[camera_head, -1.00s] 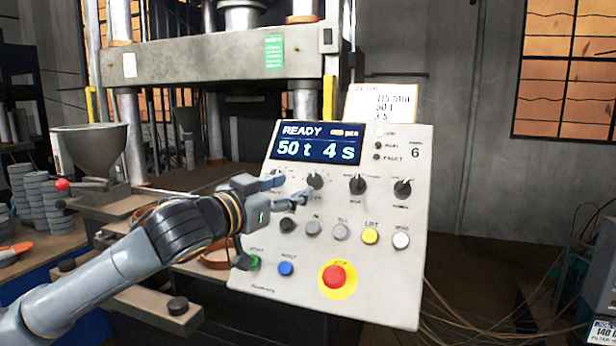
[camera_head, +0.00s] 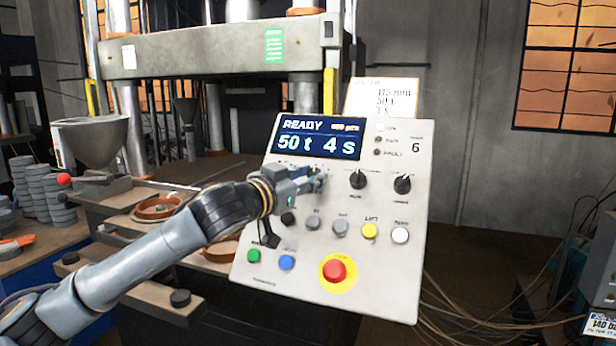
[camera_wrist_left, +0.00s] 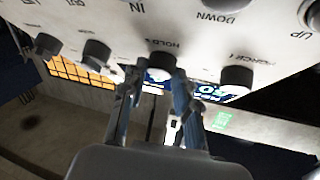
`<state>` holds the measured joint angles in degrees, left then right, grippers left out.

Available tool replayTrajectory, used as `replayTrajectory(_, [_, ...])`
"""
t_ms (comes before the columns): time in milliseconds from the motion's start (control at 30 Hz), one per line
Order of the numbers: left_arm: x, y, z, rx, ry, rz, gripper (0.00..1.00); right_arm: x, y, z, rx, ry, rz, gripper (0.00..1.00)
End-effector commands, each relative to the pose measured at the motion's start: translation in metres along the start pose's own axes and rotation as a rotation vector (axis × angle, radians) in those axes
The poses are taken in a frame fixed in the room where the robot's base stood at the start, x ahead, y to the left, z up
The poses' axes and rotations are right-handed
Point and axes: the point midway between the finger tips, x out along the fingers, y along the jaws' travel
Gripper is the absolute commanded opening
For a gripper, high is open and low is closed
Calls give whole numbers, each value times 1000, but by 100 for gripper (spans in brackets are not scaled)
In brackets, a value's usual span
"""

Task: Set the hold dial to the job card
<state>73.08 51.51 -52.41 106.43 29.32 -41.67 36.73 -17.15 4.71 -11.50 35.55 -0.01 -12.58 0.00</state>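The grey control panel (camera_head: 375,275) has a display (camera_head: 318,140) reading READY, 50 t and 4 s. The hold dial (camera_wrist_left: 159,62), a dark knob under a HOLD S label, shows in the left wrist view. My left gripper (camera_wrist_left: 157,78) has its fingers on either side of this dial, apart, with a gap on at least one side. In the head view my left gripper (camera_head: 316,181) is at the panel and covers most of the dial. The job card (camera_head: 384,98) behind the panel reads 115 mm and 50 t; its seconds line is partly cut off. My right gripper is not in view.
Two more dials (camera_head: 358,180) (camera_head: 403,185) sit to the right of my gripper. A row of buttons lies below, with a yellow one (camera_head: 370,230), and a red stop button (camera_head: 334,271) lower down. A hopper (camera_head: 90,140) and stacked discs (camera_head: 52,195) stand at left.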

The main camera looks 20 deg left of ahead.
Motion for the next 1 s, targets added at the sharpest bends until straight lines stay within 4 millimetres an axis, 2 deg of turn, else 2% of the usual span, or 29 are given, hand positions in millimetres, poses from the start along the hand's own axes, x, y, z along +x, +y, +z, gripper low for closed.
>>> replayTrajectory(167, [0, 0, 1, -3, 0, -3, 0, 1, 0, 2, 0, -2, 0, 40])
replayTrajectory(367, [0, 3, 4, -45, 3, -37, 0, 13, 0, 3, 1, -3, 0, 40])
replayTrajectory(700, [1, 7, 4, -211, 16, -182, 0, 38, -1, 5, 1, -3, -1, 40])
replayTrajectory(1000, [1, 7, 2, -338, 23, -299, 0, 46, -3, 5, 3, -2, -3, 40])
